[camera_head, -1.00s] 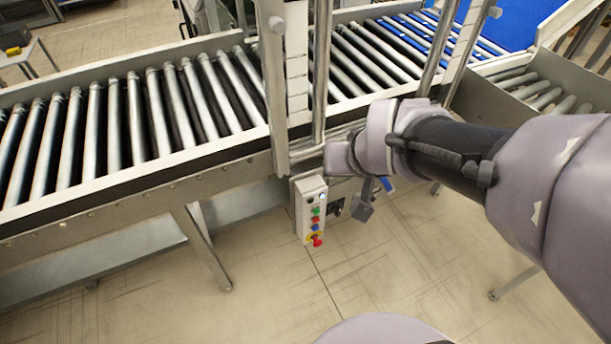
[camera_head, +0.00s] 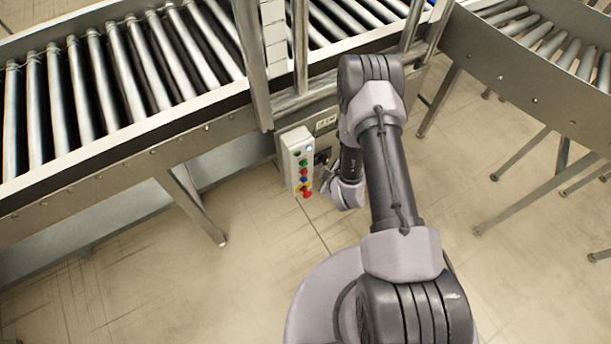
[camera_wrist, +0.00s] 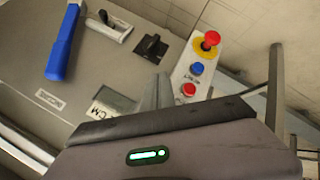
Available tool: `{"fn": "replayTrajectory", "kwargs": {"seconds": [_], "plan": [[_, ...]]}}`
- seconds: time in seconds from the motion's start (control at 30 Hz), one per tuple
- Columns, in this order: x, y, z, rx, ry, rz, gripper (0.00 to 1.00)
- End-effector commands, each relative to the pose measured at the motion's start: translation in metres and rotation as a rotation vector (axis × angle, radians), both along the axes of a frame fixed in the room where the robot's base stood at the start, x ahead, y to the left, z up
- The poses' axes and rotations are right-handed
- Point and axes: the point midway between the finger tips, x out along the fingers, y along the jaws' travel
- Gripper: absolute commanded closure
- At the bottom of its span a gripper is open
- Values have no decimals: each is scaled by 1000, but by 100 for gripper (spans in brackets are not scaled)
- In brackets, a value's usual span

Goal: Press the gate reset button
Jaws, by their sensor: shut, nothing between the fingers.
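The white button box (camera_head: 291,165) hangs below the conveyor rail in the head view. It carries a pale lit button at the top, then green, red and blue buttons (camera_head: 304,179), and a red mushroom button (camera_head: 307,194) on yellow at the bottom. No label tells which is the gate reset. In the wrist view the red mushroom button (camera_wrist: 210,40), blue button (camera_wrist: 196,68) and a red button (camera_wrist: 189,89) show; the upper buttons are hidden behind my gripper. My gripper (camera_head: 328,180) is shut and empty, just right of the box; no contact is visible.
The roller conveyor (camera_head: 120,135) runs above the box, with gate posts (camera_head: 253,65) over it. A conveyor leg (camera_head: 192,205) stands to the left. A blue handle (camera_wrist: 62,42) and black switch (camera_wrist: 151,46) sit on the panel beside the box. Open floor lies in front.

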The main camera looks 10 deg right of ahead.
Motion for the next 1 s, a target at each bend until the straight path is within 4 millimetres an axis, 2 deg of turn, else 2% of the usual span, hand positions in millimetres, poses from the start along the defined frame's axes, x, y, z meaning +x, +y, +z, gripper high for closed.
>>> {"fn": "replayTrajectory", "kwargs": {"seconds": [0.03, 0.1, 0.2, 0.3, 0.4, 0.77, 0.87, 1.0], "plan": [[-17, 4, -23, -17, 5, 36, 100], [-38, 10, -48, -45, -5, 93, 100], [-65, 20, -75, -73, -20, 162, 100], [-85, 28, -91, -94, -33, 209, 100], [-96, 32, -100, -103, -39, 234, 100], [-99, 34, -102, -107, -43, 244, 100], [-94, 35, -102, -106, -44, 244, 100], [-77, 41, -103, -106, -46, 246, 100]]}}
